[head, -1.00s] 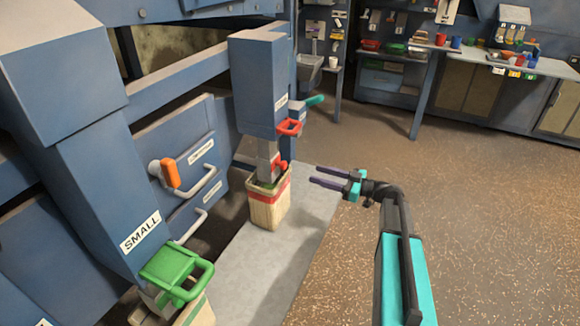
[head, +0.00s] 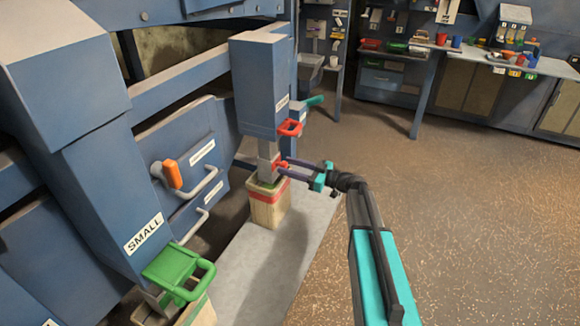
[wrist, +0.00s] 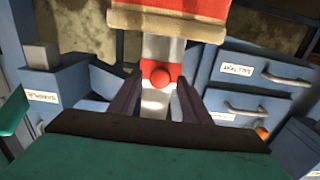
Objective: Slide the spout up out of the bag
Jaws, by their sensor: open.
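The grey spout (head: 266,150) hangs below a blue housing, its lower end in the mouth of the tan bag (head: 268,212), which has a red band. In the wrist view the bag (wrist: 175,20) shows at the top, with the spout (wrist: 154,100) below it in the picture. A round red knob (wrist: 159,77) stands out from the spout. My gripper (head: 280,167) is open, with its dark fingers at the spout just above the bag. In the wrist view the fingers lie left and right of the knob, with gaps on both sides. The spout's bottom end is hidden in the bag.
A red handle (head: 290,127) sits above my gripper on the blue housing (head: 262,85). At the lower left is a second chute labelled SMALL with a green handle (head: 180,272). The floor on the right is clear.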

